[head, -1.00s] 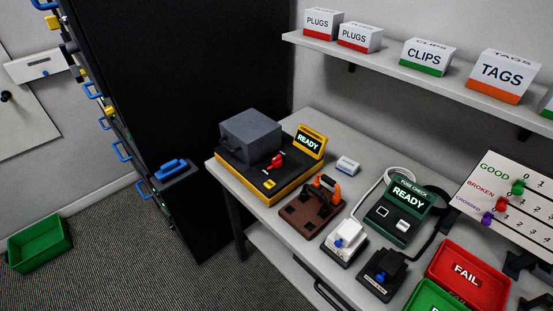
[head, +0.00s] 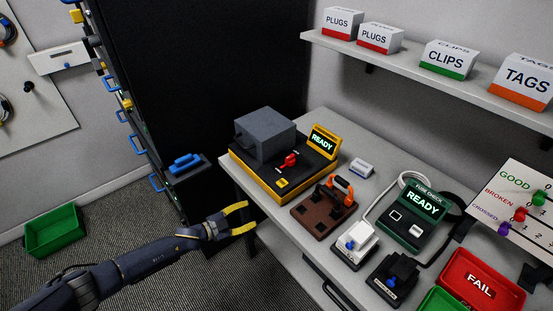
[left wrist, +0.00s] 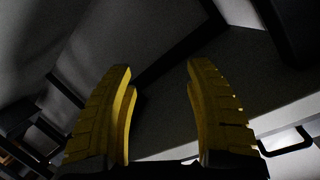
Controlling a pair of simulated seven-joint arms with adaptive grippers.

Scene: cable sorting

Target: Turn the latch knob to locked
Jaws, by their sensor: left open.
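A red knob (head: 290,160), which looks like the latch knob, sits on the black top of a yellow-edged tester (head: 262,180) on the bench. The knob is too small to read its locked mark. A grey box-shaped cover (head: 265,136) lies at the back left of the tester, and its screen (head: 322,143) reads READY. My left gripper (head: 250,217) is open and empty, in front of the bench's left end, below and apart from the tester. In the left wrist view its yellow fingers (left wrist: 158,105) stand apart with nothing between them. My right gripper is not in view.
A brown fixture with an orange handle (head: 341,186) stands right of the tester. A green fuse checker (head: 418,215) and a red FAIL tray (head: 480,281) are farther right. A tall black cabinet (head: 215,70) stands behind left. A shelf (head: 430,77) overhangs the bench.

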